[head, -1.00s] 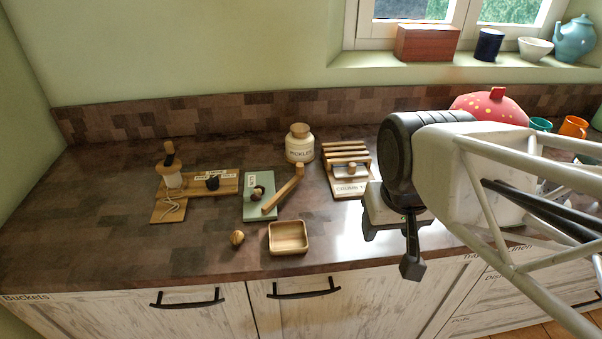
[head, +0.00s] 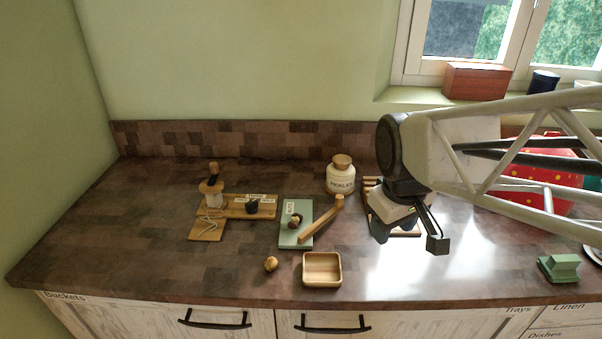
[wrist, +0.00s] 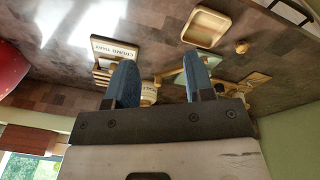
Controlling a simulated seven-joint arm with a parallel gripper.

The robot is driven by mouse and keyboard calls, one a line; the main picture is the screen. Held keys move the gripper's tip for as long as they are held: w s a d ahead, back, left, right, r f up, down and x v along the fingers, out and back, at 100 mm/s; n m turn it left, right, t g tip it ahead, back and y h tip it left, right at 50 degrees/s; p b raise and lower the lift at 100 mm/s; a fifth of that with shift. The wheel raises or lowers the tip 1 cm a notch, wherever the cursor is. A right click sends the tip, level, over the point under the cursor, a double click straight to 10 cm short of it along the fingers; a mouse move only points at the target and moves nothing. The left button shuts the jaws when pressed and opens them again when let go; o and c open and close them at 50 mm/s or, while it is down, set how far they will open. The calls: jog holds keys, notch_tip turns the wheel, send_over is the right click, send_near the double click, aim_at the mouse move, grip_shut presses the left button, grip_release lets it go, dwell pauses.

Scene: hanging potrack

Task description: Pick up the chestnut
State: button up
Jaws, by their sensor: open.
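A small round golden-brown nut (head: 270,264) lies on the counter near its front edge, left of a square wooden dish. It also shows in the wrist view (wrist: 241,47). A darker brown nut (head: 296,221) sits on a green board (head: 296,238). The labels are too small to tell which is the chestnut. My gripper (head: 410,238) is right of both nuts, above the counter. Its two blue fingers are apart in the wrist view (wrist: 160,82), with nothing held between them.
The wooden dish (head: 322,269) stands beside the golden-brown nut. A wooden lever (head: 320,220) rises over the green board. A pickle jar (head: 341,178) stands behind, and a wooden board with a spool (head: 211,194) is at left. The left front counter is clear.

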jog(key=w+a+f+n, duration=0.3)
jog(key=w+a+n, duration=0.45)
jog(key=w, duration=0.35)
jog(key=n+g+h, duration=0.1)
jog(key=n+g, duration=0.1)
jog(key=n, duration=0.5)
send_over(294, 217)
jog(key=f, duration=0.7)
jog(key=shift+w+a, duration=0.1)
jog(key=shift+a, duration=0.25)
jog(key=shift+f, duration=0.1)
jog(key=shift+d+f, duration=0.15)
jog(key=shift+f, duration=1.1)
jog(key=shift+d+f, duration=0.15)
jog(key=shift+f, duration=1.15)
jog(key=shift+d+f, duration=0.15)
jog(key=shift+f, duration=1.15)
jog(key=shift+c, duration=0.3)
jog(key=c, duration=0.6)
